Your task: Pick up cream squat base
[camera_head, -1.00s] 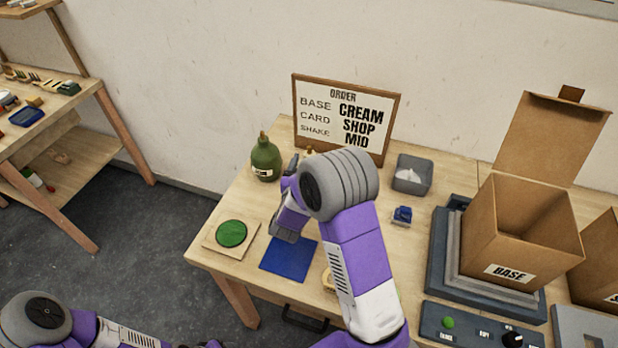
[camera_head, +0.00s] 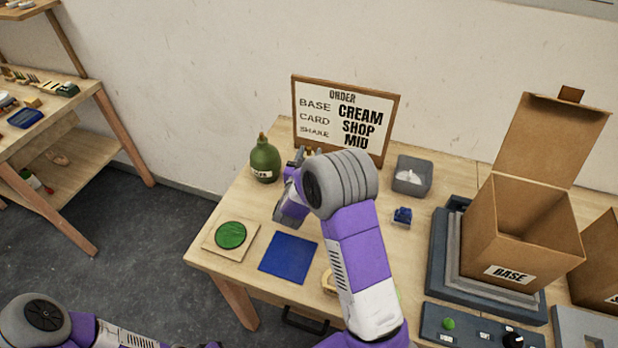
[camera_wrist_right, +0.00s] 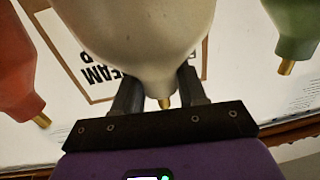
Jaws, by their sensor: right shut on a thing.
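The cream base (camera_wrist_right: 140,30) fills the upper middle of the right wrist view, a rounded pale body narrowing to a brass tip. My right gripper (camera_wrist_right: 158,98) is shut on it, with one dark finger on each side of the narrow end. In the head view my right gripper (camera_head: 303,157) is in front of the order board, and my own arm hides the cream base there. My left arm shows at the lower left of the head view, but its gripper is out of frame.
A green base (camera_head: 265,160) stands left of my right gripper; a red one (camera_wrist_right: 15,75) shows in the wrist view. The order board (camera_head: 392,143) is behind. A blue mat (camera_head: 288,258), green disc (camera_head: 230,235), grey bin (camera_head: 412,178) and open box (camera_head: 490,240) are around.

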